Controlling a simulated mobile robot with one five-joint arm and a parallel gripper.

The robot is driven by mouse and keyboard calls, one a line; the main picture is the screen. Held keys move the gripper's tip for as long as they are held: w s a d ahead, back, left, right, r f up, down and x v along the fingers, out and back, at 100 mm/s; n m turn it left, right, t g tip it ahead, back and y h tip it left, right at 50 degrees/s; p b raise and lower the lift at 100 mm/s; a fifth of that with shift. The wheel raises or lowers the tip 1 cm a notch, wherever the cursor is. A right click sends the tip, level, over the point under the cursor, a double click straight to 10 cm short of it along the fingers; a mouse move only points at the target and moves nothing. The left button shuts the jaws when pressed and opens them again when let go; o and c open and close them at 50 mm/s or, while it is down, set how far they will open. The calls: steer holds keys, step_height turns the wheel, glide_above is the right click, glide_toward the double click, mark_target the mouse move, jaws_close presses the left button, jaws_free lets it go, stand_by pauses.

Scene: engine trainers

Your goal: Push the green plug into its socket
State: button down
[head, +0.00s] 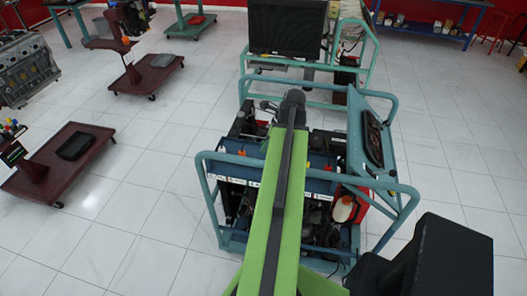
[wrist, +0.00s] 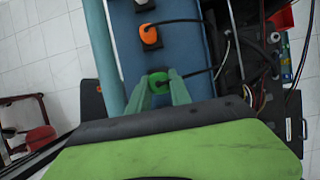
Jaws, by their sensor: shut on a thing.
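The green plug (wrist: 159,82) is in the middle of the wrist view, with a black cable leading off its right side. My gripper (wrist: 162,86) is shut on it, one pale green finger on each side. The plug is over or against the blue panel (wrist: 184,45) of the engine trainer. Its socket is hidden beneath it or very close to it, and I cannot tell how far in the plug sits. In the head view my own arm covers the gripper and the green plug.
An orange plug (wrist: 150,36) with a black cable sits just beyond the green one. A blue-green tube rail (wrist: 103,50) runs along the panel's left. Loose cables and engine parts lie at the right. The trainer's tube frame (head: 205,185) surrounds the engine; clear tiled floor (head: 150,220) lies left.

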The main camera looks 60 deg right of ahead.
steer(key=shift+w+a+f, duration=0.3)
steer(key=shift+a, duration=0.25)
step_height(320, 180, down, 5)
steer(key=b, duration=0.5)
steer(key=shift+f, duration=0.2)
steer(key=shift+f+b, duration=0.25)
steer(key=shift+b, duration=0.25)
stand_by(0.9)
steer(key=c, duration=1.1)
jaws_free()
steer(key=shift+s+r+p, duration=0.1)
steer(key=shift+r+p, duration=3.4)
steer(key=shift+p, duration=0.05)
